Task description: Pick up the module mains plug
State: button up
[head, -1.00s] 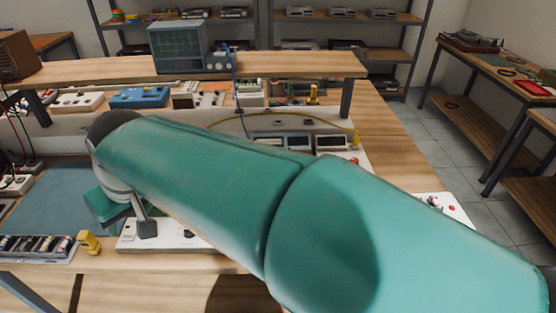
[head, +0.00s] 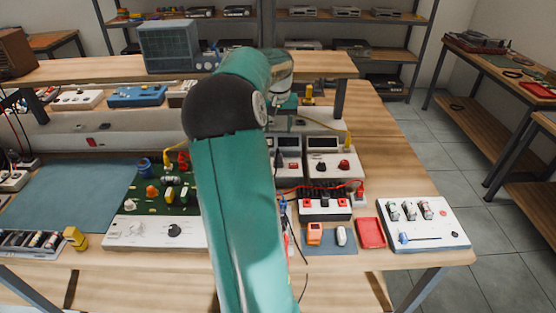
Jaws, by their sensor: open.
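I cannot tell for sure which thing is the module mains plug. A yellow plug-like block (head: 75,238) stands at the bench's front left. A yellow plug-like piece (head: 348,141) is at the end of a yellow cable near the meters. Another yellow piece (head: 308,95) stands farther back under the shelf. My teal arm rises through the middle of the head view and bends away near the raised shelf. My gripper's fingers are not visible; the arm hides part of the bench behind it.
A green circuit board module (head: 160,195), two meter modules (head: 322,160), a red tray (head: 370,233) and a white switch board (head: 425,240) crowd the bench. The raised shelf (head: 90,68) carries an oscilloscope (head: 168,46). A blue mat (head: 75,190) has bare room at left.

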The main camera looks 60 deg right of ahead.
aim_at(278, 155)
jog(key=f, duration=0.4)
jog(key=d+f, duration=0.1)
jog(key=f, duration=0.8)
jog(key=shift+w+d+f, duration=0.35)
jog(key=shift+d+f, duration=0.05)
jog(key=c, duration=1)
